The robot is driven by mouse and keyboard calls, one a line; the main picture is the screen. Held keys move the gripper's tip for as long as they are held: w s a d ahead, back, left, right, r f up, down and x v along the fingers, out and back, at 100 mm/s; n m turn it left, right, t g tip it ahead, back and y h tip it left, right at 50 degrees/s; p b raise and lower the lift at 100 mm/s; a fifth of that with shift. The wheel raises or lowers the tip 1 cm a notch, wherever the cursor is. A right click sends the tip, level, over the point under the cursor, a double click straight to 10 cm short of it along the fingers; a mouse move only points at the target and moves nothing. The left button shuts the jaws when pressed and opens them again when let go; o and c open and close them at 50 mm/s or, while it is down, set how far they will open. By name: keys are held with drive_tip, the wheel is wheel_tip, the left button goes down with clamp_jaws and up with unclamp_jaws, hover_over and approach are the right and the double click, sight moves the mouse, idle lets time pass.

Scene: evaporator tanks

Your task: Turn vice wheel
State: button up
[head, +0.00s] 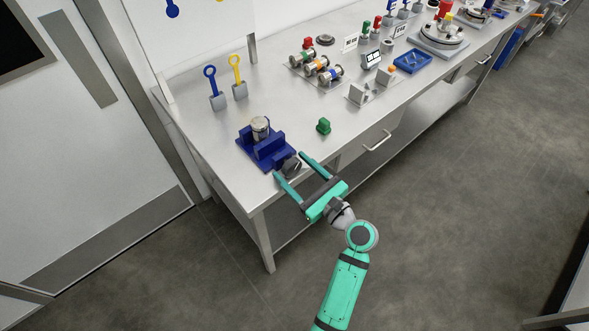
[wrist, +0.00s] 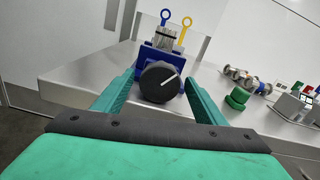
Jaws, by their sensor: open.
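The blue vice (head: 264,148) stands on the near left part of the steel bench, with a metal cylinder (head: 260,127) upright in it. The vice wheel (wrist: 160,82) is a dark round knob with a white line on its face, on the vice's near side; the line points to the upper right in the wrist view. My gripper (head: 292,168) is open, its green fingers on either side of the wheel. In the wrist view the wheel shows between the fingers, with gaps to both; I cannot tell how far the fingertips reach along it.
Spools (head: 318,68), a blue tray (head: 412,61) and other parts lie farther along the bench. The floor in front is clear.

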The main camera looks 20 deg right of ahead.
drive_tip(key=c, duration=1)
drive_tip(key=shift+n, duration=0.7)
drive_tip(key=shift+c, duration=0.2)
drive_tip(key=o, duration=1)
drive_tip(key=shift+o, duration=0.2)
drive_tip(key=v, duration=1.1)
